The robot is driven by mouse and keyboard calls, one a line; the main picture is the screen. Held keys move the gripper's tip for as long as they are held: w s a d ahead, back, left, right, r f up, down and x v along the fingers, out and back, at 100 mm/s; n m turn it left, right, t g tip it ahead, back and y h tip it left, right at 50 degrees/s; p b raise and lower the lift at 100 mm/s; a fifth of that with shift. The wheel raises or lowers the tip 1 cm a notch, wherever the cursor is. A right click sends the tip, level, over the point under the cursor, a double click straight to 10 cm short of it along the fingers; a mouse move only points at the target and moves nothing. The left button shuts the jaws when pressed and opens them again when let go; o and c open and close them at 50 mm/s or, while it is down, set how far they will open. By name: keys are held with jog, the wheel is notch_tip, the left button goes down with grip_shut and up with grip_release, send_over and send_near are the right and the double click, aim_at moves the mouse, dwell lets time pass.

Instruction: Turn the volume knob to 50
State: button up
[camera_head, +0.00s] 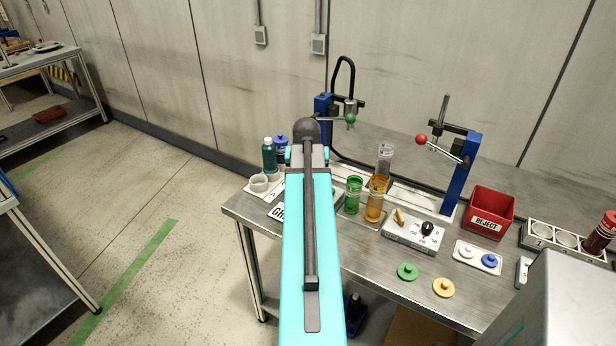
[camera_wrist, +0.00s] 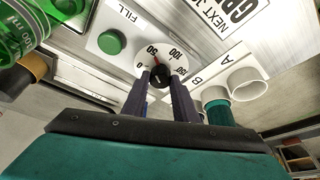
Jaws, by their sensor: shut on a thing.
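The black volume knob (camera_wrist: 159,74) sits on a light panel in the wrist view, with a dial marked 0, 50, 100 and 150 around it. A red pointer on the knob points close to the 50 label. My gripper (camera_wrist: 160,80) is shut on the knob, one finger on each side. In the head view my arm hides the gripper and this knob.
A green FILL button (camera_wrist: 112,42) is left of the knob. A green graduated vessel (camera_head: 353,195) and an amber one (camera_head: 375,200) stand right of my arm. A red REJECT bin (camera_head: 488,212) stands farther right.

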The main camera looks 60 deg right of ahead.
jog(key=o, duration=1)
jog(key=shift+r, duration=0.1)
jog(key=shift+b+v, duration=1.1)
jog(key=shift+v, duration=5.75)
